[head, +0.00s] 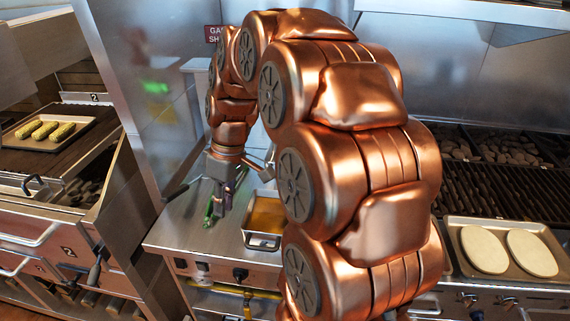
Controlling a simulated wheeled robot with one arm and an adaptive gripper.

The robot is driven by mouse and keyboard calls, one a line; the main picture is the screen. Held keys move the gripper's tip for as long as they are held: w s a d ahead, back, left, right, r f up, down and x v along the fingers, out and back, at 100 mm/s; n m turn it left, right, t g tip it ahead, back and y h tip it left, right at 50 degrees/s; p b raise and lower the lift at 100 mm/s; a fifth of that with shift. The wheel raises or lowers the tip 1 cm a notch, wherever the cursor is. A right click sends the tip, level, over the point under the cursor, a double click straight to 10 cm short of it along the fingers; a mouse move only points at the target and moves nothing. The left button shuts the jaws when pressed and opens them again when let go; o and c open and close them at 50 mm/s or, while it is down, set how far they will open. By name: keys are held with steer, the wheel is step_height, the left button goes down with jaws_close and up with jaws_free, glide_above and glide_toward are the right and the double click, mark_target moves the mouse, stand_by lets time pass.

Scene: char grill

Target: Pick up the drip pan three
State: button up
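My copper arm reaches over a steel counter, and my gripper (222,200) points down above it at centre left. Its fingers are small and dark with some green near the tips, and I cannot tell whether they are open or shut. A rectangular metal pan (248,226) with orange-brown contents and a wire handle at its front stands just right of my gripper. My arm hides its right part. I see no number three on this pan, so I cannot tell whether it is drip pan three.
The steel counter (180,232) has bare room left of my gripper, with control knobs on its front. Another tray (22,142) with corn cobs is at far left. A steel partition (130,90) stands between.

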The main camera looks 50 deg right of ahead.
steer(key=w+d+f+n+t, duration=0.1)
steer(key=w+d, duration=0.1)
steer(key=d, duration=0.7)
steer(key=w+d+f+n+t+b, duration=0.1)
steer(key=w+d+f, duration=0.1)
steer(key=d, duration=0.8)
steer(key=w+d+f+n+t, duration=0.1)
steer(key=w+d, duration=0.2)
steer(key=d, duration=0.6)
steer(key=shift+d+f+b, duration=0.35)
steer(key=shift+d, duration=0.05)
steer(key=shift+w+f+p, duration=0.2)
steer(key=shift+f+p, duration=0.1)
steer(key=shift+f, duration=0.15)
steer(key=p+x, duration=0.1)
steer(key=x, duration=0.2)
steer(key=p+x, duration=0.1)
steer(key=x, duration=0.1)
steer(key=shift+w+a+p, duration=0.25)
steer(key=shift+w+p, duration=0.05)
steer(key=shift+p, duration=0.05)
steer(key=shift+w+a+f, duration=0.1)
steer(key=shift+w+f, duration=0.1)
steer(key=shift+f, duration=0.5)
jaws_close()
